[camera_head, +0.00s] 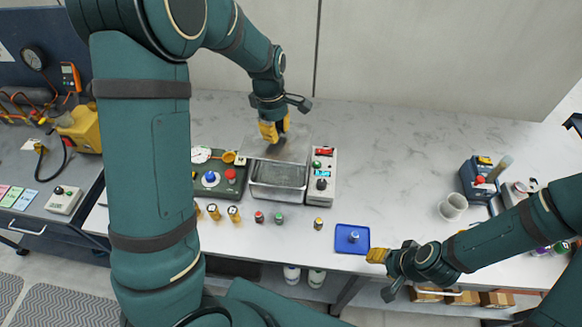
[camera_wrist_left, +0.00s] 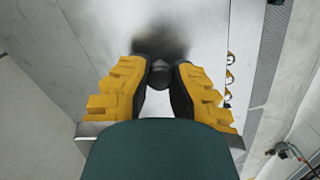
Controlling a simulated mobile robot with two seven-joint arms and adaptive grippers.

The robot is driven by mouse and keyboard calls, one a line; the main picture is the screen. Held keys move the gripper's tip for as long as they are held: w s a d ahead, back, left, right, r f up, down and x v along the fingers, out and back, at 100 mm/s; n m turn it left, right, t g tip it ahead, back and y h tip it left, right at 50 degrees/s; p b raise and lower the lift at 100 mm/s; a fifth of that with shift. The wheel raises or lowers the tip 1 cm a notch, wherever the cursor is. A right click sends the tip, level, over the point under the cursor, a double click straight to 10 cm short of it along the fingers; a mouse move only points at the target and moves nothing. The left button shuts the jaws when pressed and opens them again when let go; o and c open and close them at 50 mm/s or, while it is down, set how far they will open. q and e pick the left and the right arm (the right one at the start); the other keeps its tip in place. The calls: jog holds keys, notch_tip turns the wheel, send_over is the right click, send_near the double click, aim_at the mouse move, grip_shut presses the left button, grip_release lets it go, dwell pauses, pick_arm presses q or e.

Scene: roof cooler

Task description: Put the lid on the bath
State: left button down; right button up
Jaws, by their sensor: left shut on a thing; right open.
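The bath (camera_head: 278,193) is an open metal basin on the bench, with a grey interior visible. The lid (camera_head: 293,148) is a flat shiny metal plate over the bath's far part; the near part of the bath is uncovered. My left gripper (camera_head: 274,136) is above the lid, shut on its dark knob, which shows between the yellow fingers (camera_wrist_left: 160,72) in the left wrist view. Whether the lid touches the bath's rim cannot be told. My right gripper (camera_head: 377,256) is open and empty by the bench's front edge, right of the blue tray.
A control box (camera_head: 322,176) stands close right of the bath, and a dark green device (camera_head: 218,178) close left. Several small vials and caps line the front. A blue tray (camera_head: 352,239) and white mug (camera_head: 452,207) are further right. The bench between is clear.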

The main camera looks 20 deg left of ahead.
pick_arm(q)
jog(key=shift+w+d, duration=0.15)
jog(key=shift+w, duration=0.05)
pick_arm(e)
jog(key=shift+w+d, duration=0.1)
jog(key=shift+d, duration=0.2)
pick_arm(q)
notch_tip(320, 180, down, 10)
jog(key=shift+r, duration=0.15)
pick_arm(e)
jog(key=shift+f, duration=0.2)
pick_arm(q)
jog(key=shift+b, duration=0.3)
jog(key=shift+f+b, duration=0.35)
jog(key=shift+f, duration=0.25)
pick_arm(e)
jog(key=shift+f, duration=0.45)
pick_arm(q)
jog(key=c, duration=1.1)
grip_release()
jog(key=shift+o, duration=0.2)
jog(key=shift+r, duration=0.1)
pick_arm(e)
jog(key=shift+r, duration=0.1)
